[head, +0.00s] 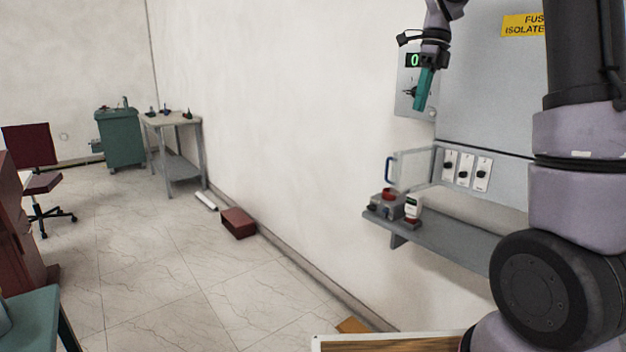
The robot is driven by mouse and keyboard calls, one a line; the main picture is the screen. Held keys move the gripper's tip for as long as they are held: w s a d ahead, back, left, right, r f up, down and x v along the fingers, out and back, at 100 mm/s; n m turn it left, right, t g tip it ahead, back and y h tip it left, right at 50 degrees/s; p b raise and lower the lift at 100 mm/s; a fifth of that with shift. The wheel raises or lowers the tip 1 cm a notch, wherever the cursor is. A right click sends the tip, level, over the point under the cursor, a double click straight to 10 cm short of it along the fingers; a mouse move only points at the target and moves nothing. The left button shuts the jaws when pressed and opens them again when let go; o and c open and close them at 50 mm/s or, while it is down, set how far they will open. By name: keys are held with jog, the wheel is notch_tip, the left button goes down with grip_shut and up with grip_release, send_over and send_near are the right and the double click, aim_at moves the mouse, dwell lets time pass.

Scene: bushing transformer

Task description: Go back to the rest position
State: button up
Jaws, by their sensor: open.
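My gripper (424,90), with teal fingers pointing down, hangs at the upper right of the head view. It is in front of a grey wall box (404,100) with a green lit "0" display (414,60) and partly covers it. I see nothing held in it. It is open, though the gap between the fingers is hard to make out from this side. My own arm fills the right edge of the view.
Below the gripper, a grey shelf (440,238) holds small red and grey items (388,196). Three switches (466,170) sit on the panel above it. A red box (238,222) lies by the wall. A side table (172,122), green cabinet (122,140) and chair (42,182) stand left. Middle floor is clear.

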jog(key=s+a+f+n+t, duration=0.1)
jog(key=s+n+t, duration=0.7)
jog(key=s+n, duration=1.2)
jog(key=s+a, duration=0.1)
jog(key=s, duration=0.2)
jog(key=shift+n, duration=0.4)
